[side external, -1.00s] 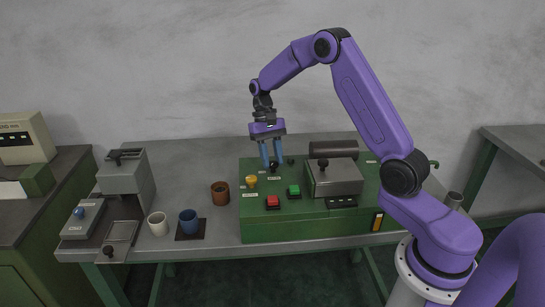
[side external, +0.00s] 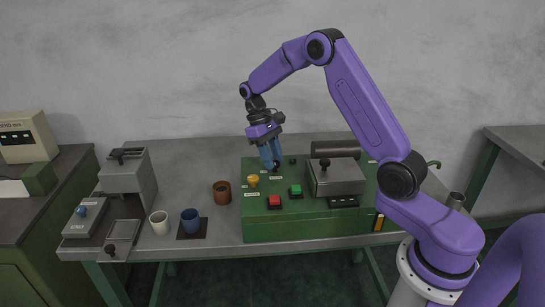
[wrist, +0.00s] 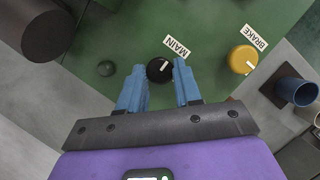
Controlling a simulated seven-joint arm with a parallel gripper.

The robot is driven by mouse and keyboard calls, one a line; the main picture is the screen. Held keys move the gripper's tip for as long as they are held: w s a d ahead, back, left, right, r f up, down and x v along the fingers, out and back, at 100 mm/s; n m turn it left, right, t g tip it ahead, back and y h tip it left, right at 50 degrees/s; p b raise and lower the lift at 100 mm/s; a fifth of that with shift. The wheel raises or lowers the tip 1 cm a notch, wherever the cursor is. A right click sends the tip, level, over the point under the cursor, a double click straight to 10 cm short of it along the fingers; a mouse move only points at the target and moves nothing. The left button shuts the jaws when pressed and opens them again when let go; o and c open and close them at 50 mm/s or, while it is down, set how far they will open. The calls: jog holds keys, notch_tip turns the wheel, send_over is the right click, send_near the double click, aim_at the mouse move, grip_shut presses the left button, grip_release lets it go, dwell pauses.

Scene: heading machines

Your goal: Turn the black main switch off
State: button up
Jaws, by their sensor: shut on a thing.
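The black main switch (wrist: 159,69) is a round knob with a white pointer line, on the green machine panel (wrist: 113,30) beside a tag reading MAIN (wrist: 177,46). In the wrist view its pointer line slants up and right, towards that tag. My gripper (wrist: 158,82) has its two blue fingers on either side of the knob and is shut on it. In the side view my gripper (side external: 274,166) is tilted over the panel, and its fingers largely hide the knob.
A yellow knob (wrist: 243,59) tagged BRAKE sits close by. Red (side external: 274,201) and green (side external: 296,191) buttons lie in front. A grey block with a lever (side external: 337,178) and a dark cylinder (side external: 335,149) stand to the right. A brown cup (side external: 222,192) stands left of the panel.

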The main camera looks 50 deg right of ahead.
jog(key=o, duration=1)
jog(key=shift+o, duration=0.2)
jog(key=v, duration=1.7)
jog(key=shift+r, duration=0.1)
jog(key=shift+a, duration=0.1)
